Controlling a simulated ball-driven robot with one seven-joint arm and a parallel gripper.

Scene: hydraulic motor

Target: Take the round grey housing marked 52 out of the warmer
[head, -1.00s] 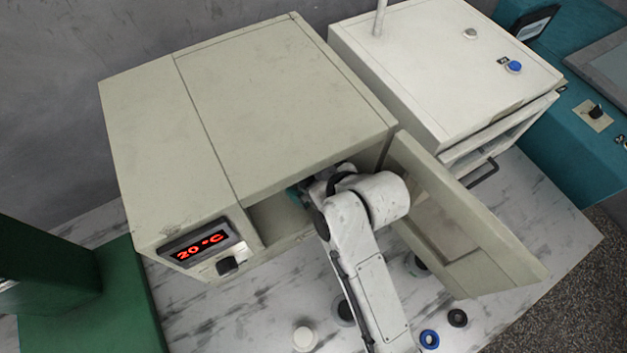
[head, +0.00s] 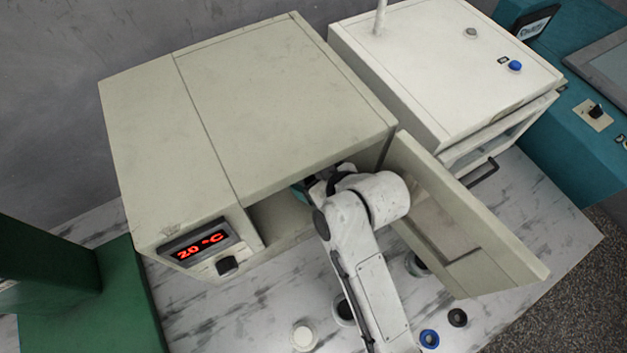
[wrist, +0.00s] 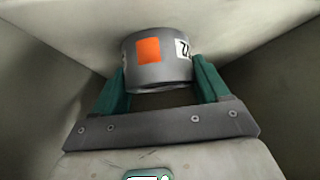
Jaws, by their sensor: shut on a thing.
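The warmer (head: 280,95) is the beige box with its door (head: 465,225) swung open to the right. My gripper (wrist: 160,88) has its green fingers on both sides of the round grey housing (wrist: 158,78) in the wrist view and is shut on it. The housing bears an orange square and a white label, turned partly away, on which only a 2 can be read. In the head view my arm reaches into the warmer's opening. The warmer's roof and my wrist hide the housing and fingertips there.
The warmer's display (head: 195,243) reads 20 °C. A white cabinet (head: 450,70) stands to the right. On the marbled table in front are a white round part (head: 303,337), a blue ring (head: 429,339) and a black ring (head: 457,317). The open door is close beside my arm.

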